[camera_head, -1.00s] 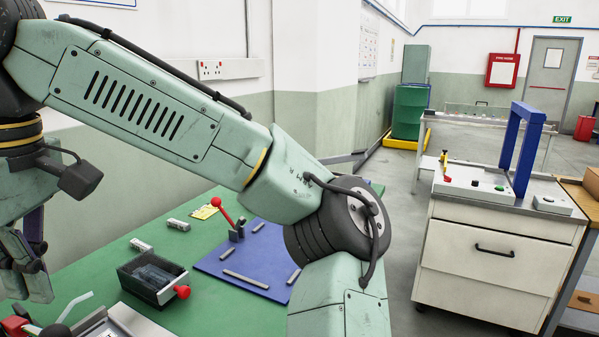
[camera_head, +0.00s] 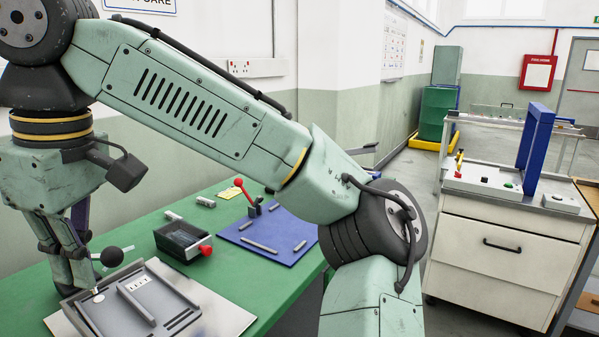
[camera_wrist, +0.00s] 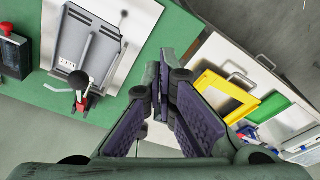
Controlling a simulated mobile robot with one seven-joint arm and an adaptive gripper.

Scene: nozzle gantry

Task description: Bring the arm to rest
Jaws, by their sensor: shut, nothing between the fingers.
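My gripper (camera_head: 70,282) hangs fingers down at the left of the head view, over the green bench by the grey fixture. Its fingers are shut and empty. In the wrist view the purple-padded fingers (camera_wrist: 163,88) converge with nothing between them. My arm reaches from the upper left down to the bottom centre of the head view, bent at the elbow. The grey fixture (camera_head: 130,306) lies on a silver plate on the bench and also shows in the wrist view (camera_wrist: 85,40). Whether the fingertips clear the fixture's edge is hard to tell.
A black box with a red knob (camera_head: 182,242) and a blue mat (camera_head: 272,247) with grey bars lie on the green bench (camera_head: 245,284). A white cabinet (camera_head: 500,260) with a blue gantry (camera_head: 537,147) stands right.

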